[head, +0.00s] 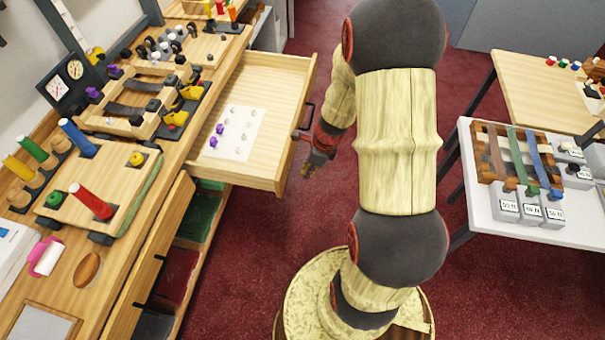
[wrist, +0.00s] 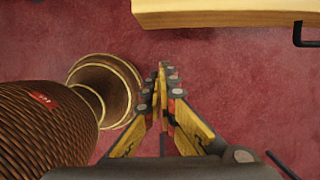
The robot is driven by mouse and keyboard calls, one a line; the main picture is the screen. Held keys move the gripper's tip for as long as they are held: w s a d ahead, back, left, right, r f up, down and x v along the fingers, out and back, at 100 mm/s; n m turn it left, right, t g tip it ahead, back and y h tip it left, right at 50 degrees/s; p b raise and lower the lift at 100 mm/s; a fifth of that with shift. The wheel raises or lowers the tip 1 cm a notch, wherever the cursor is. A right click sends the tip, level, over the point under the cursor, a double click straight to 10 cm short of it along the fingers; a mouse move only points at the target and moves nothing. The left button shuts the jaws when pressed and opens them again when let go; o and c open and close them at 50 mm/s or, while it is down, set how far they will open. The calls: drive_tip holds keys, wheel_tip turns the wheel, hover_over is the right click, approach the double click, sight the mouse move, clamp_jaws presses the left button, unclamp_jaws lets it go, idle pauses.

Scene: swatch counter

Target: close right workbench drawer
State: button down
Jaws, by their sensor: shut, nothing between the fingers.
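The right workbench drawer (head: 272,78) is pulled out from the workbench (head: 205,75) in the head view. Its inside shows a white sheet with small purple and grey pieces on it. Its dark handle (head: 303,122) is on the front face, partly behind my arm. My gripper (head: 309,172) is shut and empty, just off the drawer front near its near corner, pointing down. In the wrist view my gripper (wrist: 163,70) has its fingertips together above the red floor. A wooden edge, likely the drawer front (wrist: 220,14), and a dark handle piece (wrist: 305,36) show at the top, apart from the fingers.
A wooden cabinet door (head: 150,265) stands ajar below the bench at left, beside shelves with coloured bins (head: 198,215). A white table (head: 480,215) with strapped weights stands at right. Red carpet (head: 240,260) is clear between bench and my base.

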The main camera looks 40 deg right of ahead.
sight(201, 165)
drive_tip(key=w+a+f+b, duration=0.3)
drive_tip(key=w+f+b, duration=0.1)
drive_tip(key=f, duration=0.3)
drive_tip(key=shift+w+a+f, duration=0.2)
drive_tip(key=shift+a+f, duration=0.1)
drive_tip(key=shift+a, duration=0.1)
drive_tip(key=w+a+p, duration=0.7)
drive_tip(key=w, duration=0.1)
drive_tip(key=w+a+p, duration=0.7)
drive_tip(key=w, duration=0.2)
drive_tip(key=w+a+p, duration=0.7)
drive_tip(key=w+a, duration=0.1)
drive_tip(key=w, duration=0.1)
drive_tip(key=shift+p, duration=0.3)
drive_tip(key=shift+a, duration=0.1)
